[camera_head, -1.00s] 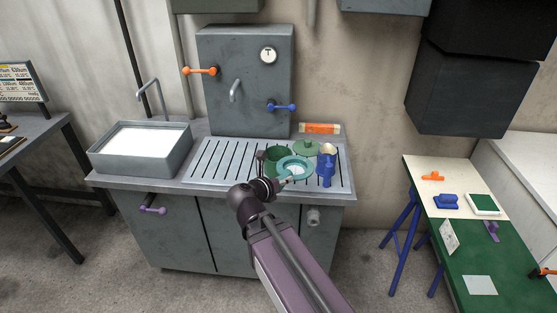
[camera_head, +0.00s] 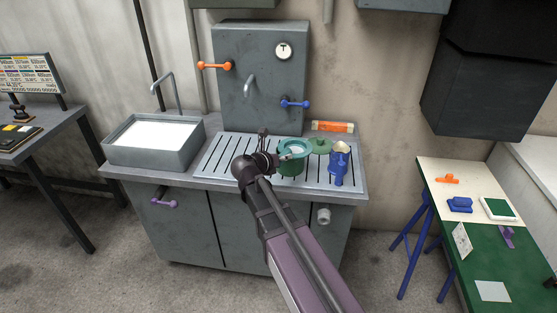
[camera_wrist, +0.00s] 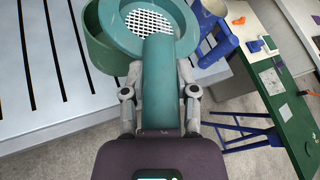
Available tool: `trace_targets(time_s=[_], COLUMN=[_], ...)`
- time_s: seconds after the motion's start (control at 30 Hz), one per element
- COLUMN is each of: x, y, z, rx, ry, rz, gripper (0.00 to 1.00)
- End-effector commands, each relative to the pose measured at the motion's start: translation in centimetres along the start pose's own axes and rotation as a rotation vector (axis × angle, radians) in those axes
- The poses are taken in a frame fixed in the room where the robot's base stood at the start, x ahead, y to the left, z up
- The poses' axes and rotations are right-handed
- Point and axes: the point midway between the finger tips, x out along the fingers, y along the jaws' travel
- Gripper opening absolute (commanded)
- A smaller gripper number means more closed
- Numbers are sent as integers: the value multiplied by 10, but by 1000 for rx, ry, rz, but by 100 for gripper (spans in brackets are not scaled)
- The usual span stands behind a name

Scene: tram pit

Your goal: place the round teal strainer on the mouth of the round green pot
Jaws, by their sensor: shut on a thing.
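The round teal strainer (camera_head: 294,150) is over the round green pot (camera_head: 291,168), which stands on the slatted drainboard. My gripper (camera_head: 273,159) is shut on the strainer's handle. In the wrist view, my gripper (camera_wrist: 158,88) has a finger on each side of the thick teal handle (camera_wrist: 160,75), and the ring and white-looking mesh lie beyond it. There the green pot (camera_wrist: 103,55) shows to the left and below the ring, so the strainer looks shifted right of the pot. I cannot tell whether it touches the rim. Most of the pot's mouth is hidden.
A blue jug (camera_head: 339,168) stands close on the right. A green lid (camera_head: 320,146) lies behind. The sink (camera_head: 153,143) is left, and a grey panel with taps (camera_head: 260,80) rises behind. The drainboard (camera_head: 222,160) left of the pot is clear.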

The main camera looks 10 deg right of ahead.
Motion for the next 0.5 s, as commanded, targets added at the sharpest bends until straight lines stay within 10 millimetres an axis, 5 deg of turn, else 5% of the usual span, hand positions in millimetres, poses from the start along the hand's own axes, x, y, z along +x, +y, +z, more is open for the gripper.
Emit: trace_targets(time_s=[0.2,0.5], x=[17,18], y=[22,24], z=[14,15], rx=[0,0], ry=[0,0], rz=[-1,0], gripper=[0,0])
